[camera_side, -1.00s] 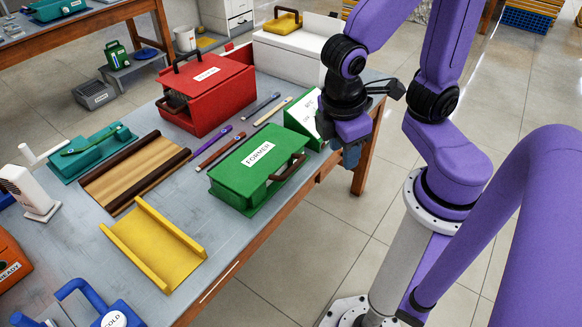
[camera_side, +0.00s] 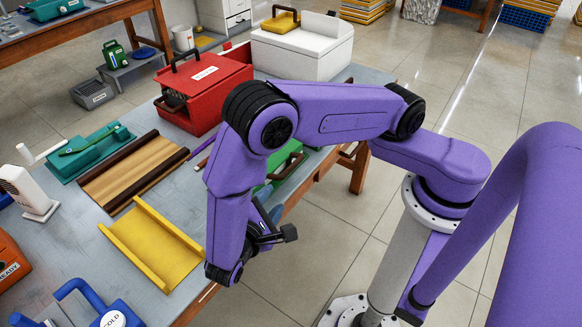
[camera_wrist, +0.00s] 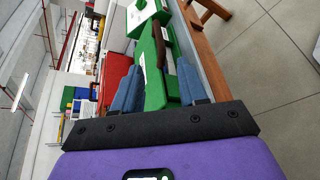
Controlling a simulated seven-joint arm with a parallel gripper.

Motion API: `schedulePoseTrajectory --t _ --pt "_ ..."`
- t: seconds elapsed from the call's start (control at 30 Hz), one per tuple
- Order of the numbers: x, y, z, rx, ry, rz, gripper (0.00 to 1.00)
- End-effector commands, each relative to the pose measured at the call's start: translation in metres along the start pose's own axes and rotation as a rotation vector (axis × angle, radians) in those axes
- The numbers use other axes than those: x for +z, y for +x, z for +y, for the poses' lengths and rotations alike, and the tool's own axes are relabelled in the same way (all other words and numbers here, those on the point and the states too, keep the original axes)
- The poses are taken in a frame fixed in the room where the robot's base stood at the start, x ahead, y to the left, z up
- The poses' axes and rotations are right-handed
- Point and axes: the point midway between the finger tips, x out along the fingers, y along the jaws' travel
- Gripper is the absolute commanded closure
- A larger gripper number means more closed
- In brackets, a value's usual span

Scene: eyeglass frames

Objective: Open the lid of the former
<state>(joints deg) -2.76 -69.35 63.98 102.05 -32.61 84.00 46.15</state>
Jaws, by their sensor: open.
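The former is a green box that is mostly hidden behind my arm in the side view, where only its right edge (camera_side: 279,180) and dark handle (camera_side: 292,160) show. In the wrist view the former (camera_wrist: 153,92) lies ahead, between and beyond my fingers, with its white label and brown handle (camera_wrist: 160,47) visible. Its lid looks closed. My gripper (camera_wrist: 160,72) is open, its two blue fingers spread and pointing toward the handle side. No contact with the handle is visible. In the side view my gripper (camera_side: 271,213) is low by the table's front edge, partly hidden by my wrist.
A red box (camera_side: 205,90) stands behind the former, with a white box (camera_side: 302,48) farther back. A yellow tray (camera_side: 150,245) and a striped wooden board (camera_side: 133,172) lie left of my arm. Open floor (camera_side: 340,235) lies in front of the table edge.

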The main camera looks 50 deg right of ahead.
Motion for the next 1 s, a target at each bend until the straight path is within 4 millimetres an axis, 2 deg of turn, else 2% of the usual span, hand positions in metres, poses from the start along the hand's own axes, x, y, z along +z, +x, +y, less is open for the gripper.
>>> schedulePoseTrajectory --t 0.13,0.37,1.0 --pt "-0.010 0.001 -0.009 0.071 0.015 -0.015 0.58" --pt "-0.012 0.013 -0.009 0.088 0.022 -0.021 0.58" --pt "-0.009 0.128 0.000 0.085 0.021 -0.021 0.58"
